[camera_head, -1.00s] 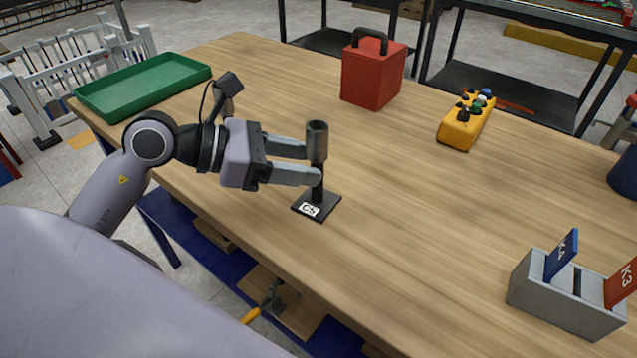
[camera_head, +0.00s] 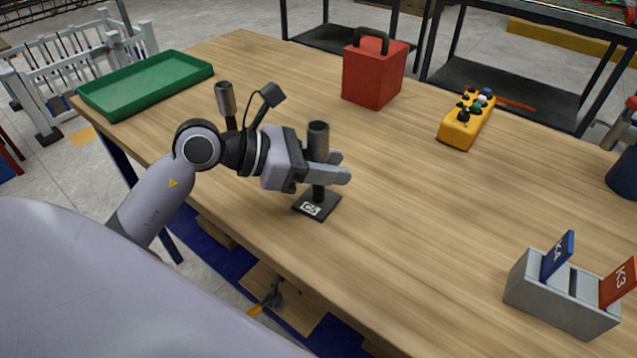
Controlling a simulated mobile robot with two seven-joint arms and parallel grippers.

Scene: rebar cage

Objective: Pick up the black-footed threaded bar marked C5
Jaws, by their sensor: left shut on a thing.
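The threaded bar marked C5 (camera_head: 317,205) stands upright on the wooden table, with a flat black square foot, a white C5 label and a dark grey cylindrical top. My left gripper (camera_head: 334,170) is around the bar between its foot and its top, with the fingers shut on it. The fingers hide part of the bar's shaft. The foot appears to rest on the table. My right gripper is not in view.
A second dark bar (camera_head: 226,101) stands behind my left wrist. A green tray (camera_head: 146,103) lies at the far left. A red box (camera_head: 373,78), a yellow control box (camera_head: 464,128) and a grey holder (camera_head: 560,307) with K4 and K3 cards stand to the right. The table's middle is clear.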

